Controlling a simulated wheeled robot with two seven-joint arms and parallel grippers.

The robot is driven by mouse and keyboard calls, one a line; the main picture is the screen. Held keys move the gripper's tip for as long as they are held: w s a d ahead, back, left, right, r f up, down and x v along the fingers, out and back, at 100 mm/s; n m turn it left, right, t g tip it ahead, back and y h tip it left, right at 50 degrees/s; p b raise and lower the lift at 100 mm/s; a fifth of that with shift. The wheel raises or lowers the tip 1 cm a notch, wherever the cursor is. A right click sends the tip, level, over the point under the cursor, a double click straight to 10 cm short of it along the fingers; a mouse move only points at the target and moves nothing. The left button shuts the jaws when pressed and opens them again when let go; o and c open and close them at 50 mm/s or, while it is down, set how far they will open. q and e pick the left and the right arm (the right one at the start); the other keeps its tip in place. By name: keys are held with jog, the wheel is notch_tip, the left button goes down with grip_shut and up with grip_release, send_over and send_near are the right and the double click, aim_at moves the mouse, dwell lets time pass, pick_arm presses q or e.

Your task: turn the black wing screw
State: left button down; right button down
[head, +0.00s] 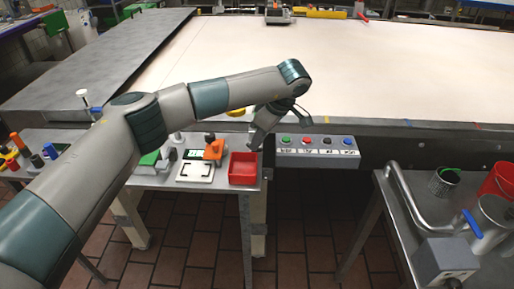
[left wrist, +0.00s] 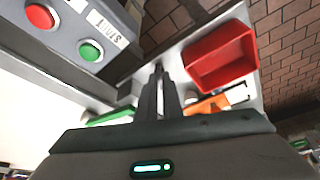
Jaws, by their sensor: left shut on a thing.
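My left gripper (head: 257,141) reaches down beside the front edge of the big table, just behind the red tray and left of the button panel. In the left wrist view its two dark fingers (left wrist: 159,75) are close together, shut on a small dark thing at their tips, which I take to be the black wing screw (left wrist: 158,67). The fingers cover most of the screw, so its wing angle cannot be told. In the head view the gripper and arm hide it. My right gripper is not in view.
The red tray (head: 243,169) stands close to the gripper; it also shows in the left wrist view (left wrist: 221,57). A button panel (head: 317,152) is just to the right. An orange-handled tool (head: 213,150) lies left. A metal table with a bent pipe (head: 405,195) stands right.

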pick_arm(q)
jog(key=shift+w+f+n+g+b, duration=0.15)
jog(key=shift+n+g+b, duration=0.25)
jog(key=shift+n+b, duration=0.6)
jog(key=shift+w+n+g+y, duration=0.1)
jog(key=shift+n+g+y, duration=0.2)
jog(key=shift+n, duration=0.8)
jog(key=shift+w+n+g+b, duration=0.1)
jog(key=shift+n+g+b, duration=0.35)
jog(key=shift+n, duration=0.45)
jog(key=n+g, duration=0.1)
jog(key=n, duration=0.1)
jog(key=shift+w+n, duration=0.15)
jog(key=shift+n, duration=0.15)
jog(key=shift+w+n+g, duration=0.1)
jog(key=shift+n+g, duration=0.45)
jog(key=shift+n, duration=0.95)
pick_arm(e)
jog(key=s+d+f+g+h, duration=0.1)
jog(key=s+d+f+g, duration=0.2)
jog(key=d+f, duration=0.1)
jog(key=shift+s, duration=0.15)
pick_arm(q)
jog(key=shift+h, duration=0.4)
jog(key=c, duration=1.9)
grip_release()
